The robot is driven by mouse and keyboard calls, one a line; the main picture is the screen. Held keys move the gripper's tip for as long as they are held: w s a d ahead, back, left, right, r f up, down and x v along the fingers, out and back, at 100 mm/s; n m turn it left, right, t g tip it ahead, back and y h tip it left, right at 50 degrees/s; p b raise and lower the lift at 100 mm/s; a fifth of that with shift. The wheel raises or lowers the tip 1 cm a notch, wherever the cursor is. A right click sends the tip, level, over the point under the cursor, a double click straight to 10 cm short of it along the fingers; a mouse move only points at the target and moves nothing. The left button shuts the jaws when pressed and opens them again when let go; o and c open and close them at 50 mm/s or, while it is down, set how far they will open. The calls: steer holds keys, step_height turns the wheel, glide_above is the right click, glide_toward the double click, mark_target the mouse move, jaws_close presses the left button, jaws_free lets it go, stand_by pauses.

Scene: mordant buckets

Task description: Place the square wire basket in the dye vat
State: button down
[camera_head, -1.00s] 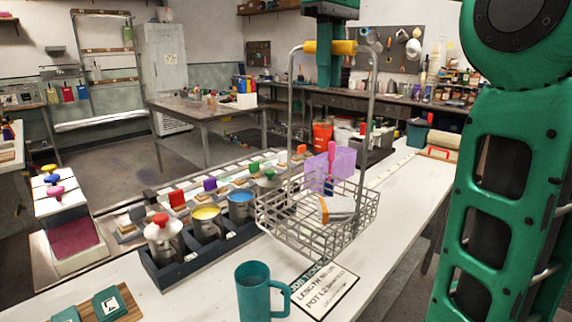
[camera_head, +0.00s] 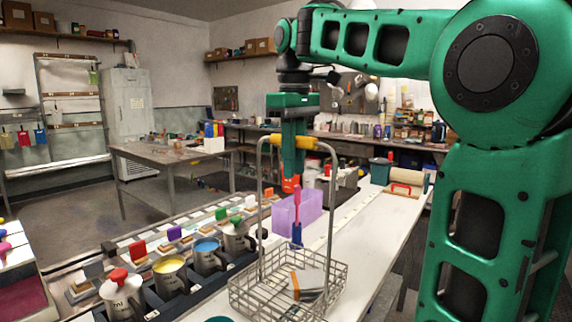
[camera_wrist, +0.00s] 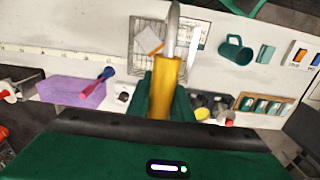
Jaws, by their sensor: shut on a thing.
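The square wire basket (camera_head: 262,300) hangs upright by its tall wire handle. My gripper (camera_head: 292,150) is shut on the handle's yellow grip (camera_head: 270,140), pointing down. In the wrist view the yellow grip (camera_wrist: 165,92) lies between my green fingers, with the basket (camera_wrist: 148,33) beyond. A pale block with an orange stripe (camera_head: 311,283) appears to lie inside the basket. I cannot tell how far the basket's base is above the bench. A box with a dark red surface (camera_head: 22,302), possibly the dye vat, is partly visible at the lower left.
A rack of lidded and open pots, including one of yellow dye (camera_head: 170,268) and one of blue (camera_head: 207,247), runs left of the basket. A purple block (camera_head: 309,208) stands behind it. The wrist view shows a teal mug (camera_wrist: 234,50). The white bench (camera_head: 352,240) is clear at right.

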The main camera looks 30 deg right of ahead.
steer(key=c, duration=1.6)
jaws_free()
